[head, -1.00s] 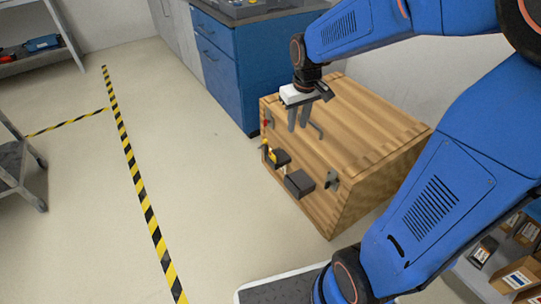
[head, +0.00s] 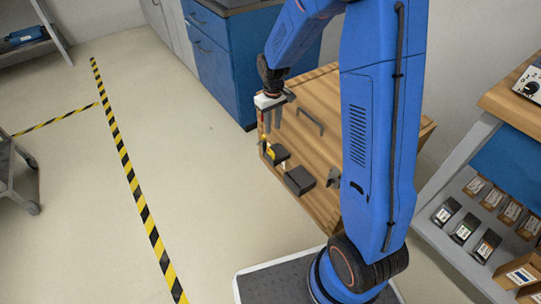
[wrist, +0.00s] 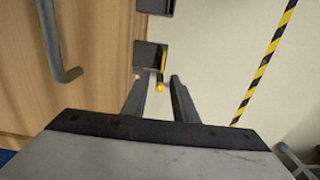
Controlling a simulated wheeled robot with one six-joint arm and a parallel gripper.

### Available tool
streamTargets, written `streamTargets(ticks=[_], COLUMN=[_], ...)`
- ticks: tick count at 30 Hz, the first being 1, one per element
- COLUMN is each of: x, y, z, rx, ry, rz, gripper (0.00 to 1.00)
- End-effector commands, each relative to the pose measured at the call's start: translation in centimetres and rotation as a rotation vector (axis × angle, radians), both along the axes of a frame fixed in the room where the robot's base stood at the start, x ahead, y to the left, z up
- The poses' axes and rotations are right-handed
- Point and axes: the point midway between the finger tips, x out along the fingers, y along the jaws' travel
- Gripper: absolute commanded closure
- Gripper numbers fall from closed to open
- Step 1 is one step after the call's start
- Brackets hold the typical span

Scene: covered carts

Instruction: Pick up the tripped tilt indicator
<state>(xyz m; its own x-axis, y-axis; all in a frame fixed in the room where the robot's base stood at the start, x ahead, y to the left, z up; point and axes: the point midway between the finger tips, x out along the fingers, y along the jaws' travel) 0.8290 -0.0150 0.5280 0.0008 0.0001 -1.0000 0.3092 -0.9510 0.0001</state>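A wooden crate (head: 318,104) stands on the floor. Small black holders are on its near side, one (head: 280,152) with yellow on it and another (head: 299,180) closer to me. In the wrist view, a thin yellow piece with a rounded end (wrist: 160,86) sticks out beside one black holder (wrist: 150,55). It may be the tilt indicator; a tripped mark is too small to read. My gripper (head: 270,124) is open and empty, pointing down at the crate's left edge. In the wrist view the yellow piece appears between the fingertips; I cannot tell the remaining gap.
A bent metal handle (head: 311,118) rises from the crate. A blue cabinet (head: 222,65) stands behind it. A shelf unit (head: 455,170) with small boxes is at the right. Striped tape (head: 127,165) crosses the clear floor at the left.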

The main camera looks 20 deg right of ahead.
Motion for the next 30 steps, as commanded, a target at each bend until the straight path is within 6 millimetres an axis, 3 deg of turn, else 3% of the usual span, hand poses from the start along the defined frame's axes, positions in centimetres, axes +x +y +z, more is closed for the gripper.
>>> streamTargets(ticks=[12, 23, 30], x=[-0.2, -0.1, -0.3], y=[0.0, 0.2, 0.8], z=[-7.4, -10.0, -13.1], rx=[0.000, 0.000, 0.000], ry=[0.004, 0.002, 0.004], rz=[0.000, 0.000, 0.000], gripper=[0.74, 0.74, 0.74])
